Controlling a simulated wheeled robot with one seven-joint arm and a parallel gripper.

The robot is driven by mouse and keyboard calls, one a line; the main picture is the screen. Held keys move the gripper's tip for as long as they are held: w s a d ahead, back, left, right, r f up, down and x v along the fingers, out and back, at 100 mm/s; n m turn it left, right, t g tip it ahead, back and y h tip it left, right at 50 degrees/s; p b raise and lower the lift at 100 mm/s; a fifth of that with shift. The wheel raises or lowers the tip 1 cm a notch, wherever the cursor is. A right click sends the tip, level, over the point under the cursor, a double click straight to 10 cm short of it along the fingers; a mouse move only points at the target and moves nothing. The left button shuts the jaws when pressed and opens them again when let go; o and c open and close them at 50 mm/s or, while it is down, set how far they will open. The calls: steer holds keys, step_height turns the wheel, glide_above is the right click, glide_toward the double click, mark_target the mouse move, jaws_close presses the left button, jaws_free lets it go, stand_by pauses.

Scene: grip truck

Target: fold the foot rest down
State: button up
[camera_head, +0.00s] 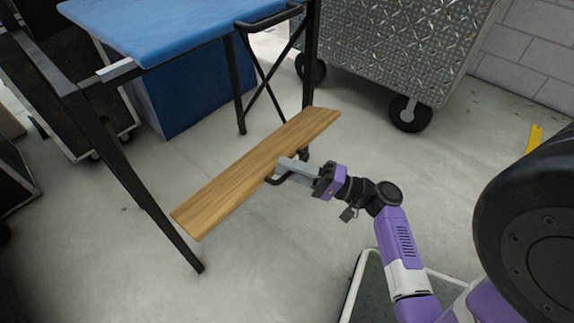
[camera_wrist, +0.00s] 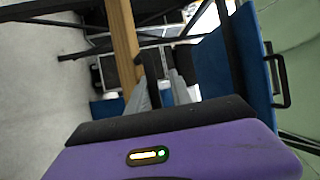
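The foot rest is a long wooden board (camera_head: 250,168) low at the front of a tall black-framed chair with a blue seat (camera_head: 155,22). A black loop handle (camera_head: 275,181) shows at the board's near edge. My gripper (camera_head: 288,170) is at this handle, its grey fingers reaching over the board's near edge. In the wrist view the board (camera_wrist: 124,45) runs up from my gripper (camera_wrist: 160,82). The fingers stand apart there, with a dark bar, seemingly the handle, between them. I cannot tell whether they clamp it.
A silver diamond-plate case (camera_head: 395,45) on black wheels (camera_head: 409,114) stands behind at right. A blue box (camera_head: 190,85) is behind the chair legs. Dark cases stand at left. A black chair leg (camera_head: 150,195) reaches the floor at left. The grey floor (camera_head: 250,260) in front is clear.

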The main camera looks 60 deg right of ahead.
steer(key=s+d+f+h+p, duration=0.1)
steer(key=s+f, duration=0.1)
steer(key=s, duration=0.5)
steer(key=s+d+f+m+h+p, duration=0.1)
steer(key=s+d+f+p, duration=0.1)
steer(key=s, duration=0.4)
steer(key=shift+s+f+m+g, duration=0.3)
steer(key=shift+s+f, duration=0.05)
steer(key=shift+f, duration=0.3)
